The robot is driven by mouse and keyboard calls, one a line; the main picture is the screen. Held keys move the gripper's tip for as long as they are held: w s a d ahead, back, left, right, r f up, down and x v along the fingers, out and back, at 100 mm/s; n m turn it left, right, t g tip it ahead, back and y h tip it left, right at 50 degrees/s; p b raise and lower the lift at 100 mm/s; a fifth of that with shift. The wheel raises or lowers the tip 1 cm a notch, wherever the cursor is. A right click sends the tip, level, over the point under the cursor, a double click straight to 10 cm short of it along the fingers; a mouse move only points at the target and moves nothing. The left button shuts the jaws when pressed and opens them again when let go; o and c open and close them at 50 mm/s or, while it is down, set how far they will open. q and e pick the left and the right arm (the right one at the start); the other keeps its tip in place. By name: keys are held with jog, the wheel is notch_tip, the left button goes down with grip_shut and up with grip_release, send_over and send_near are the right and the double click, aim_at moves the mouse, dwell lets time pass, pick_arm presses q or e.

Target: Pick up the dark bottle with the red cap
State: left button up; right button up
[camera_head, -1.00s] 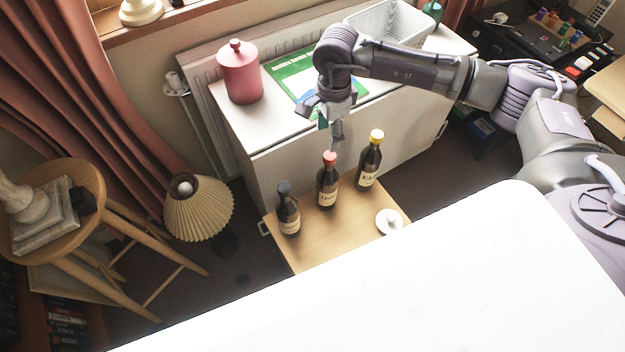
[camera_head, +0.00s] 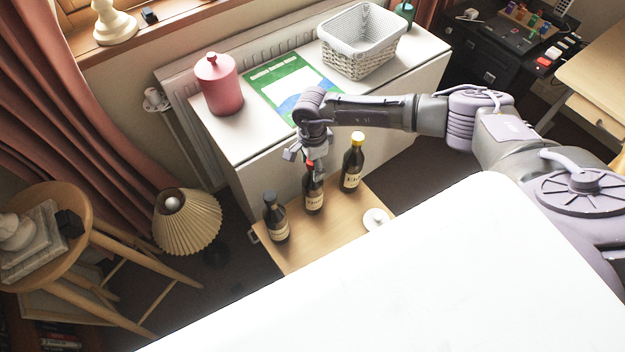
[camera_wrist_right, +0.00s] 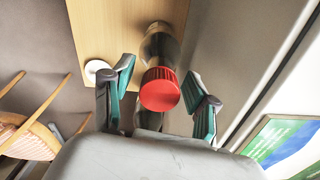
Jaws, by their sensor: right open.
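The dark bottle with the red cap (camera_head: 314,195) stands upright on the small wooden table (camera_head: 330,226), between two other dark bottles. Its red cap (camera_wrist_right: 160,89) shows large in the right wrist view, between the two fingers. My right gripper (camera_head: 315,172) is directly over this bottle, pointing down, with its fingers around the cap's height. In the right wrist view the right gripper (camera_wrist_right: 160,100) is open, with a finger on each side of the cap and gaps between. My left gripper is in neither view.
A small white round object (camera_head: 375,219) lies on the table. The white cabinet (camera_head: 232,145) stands behind. A large white surface (camera_head: 420,280) fills the foreground.

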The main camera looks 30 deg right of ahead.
jog(key=shift+f, duration=0.5)
grip_shut()
jog(key=shift+r, duration=0.2)
